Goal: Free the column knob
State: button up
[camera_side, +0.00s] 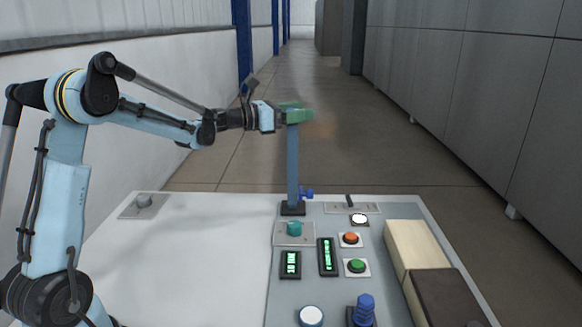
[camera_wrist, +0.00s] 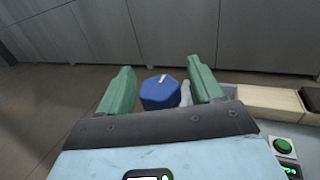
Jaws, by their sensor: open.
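The column (camera_side: 293,165) is a slim blue-grey post, upright on a dark base at the back of the panel. In the side view my gripper (camera_side: 298,112) is level with the column's top, and its green fingers hide what is there. In the wrist view a blue faceted knob (camera_wrist: 160,94) with a short white mark on top sits between the two green fingers of my gripper (camera_wrist: 160,70). The fingers are open, with a visible gap on each side of the knob. A pale grey piece (camera_wrist: 186,93) shows beside the knob on its right.
Near the column's foot are a small blue handle (camera_side: 306,192) and a teal knob (camera_side: 294,229). The panel holds an orange button (camera_side: 350,238), a green button (camera_side: 357,265), lit displays (camera_side: 327,256) and a blue stacked knob (camera_side: 364,309). A cream block (camera_side: 413,243) lies right. The white tabletop left is mostly clear.

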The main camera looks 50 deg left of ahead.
jog(key=shift+w+d, duration=0.15)
jog(key=shift+w, duration=0.25)
jog(key=shift+c, duration=0.3)
jog(key=c, duration=0.9)
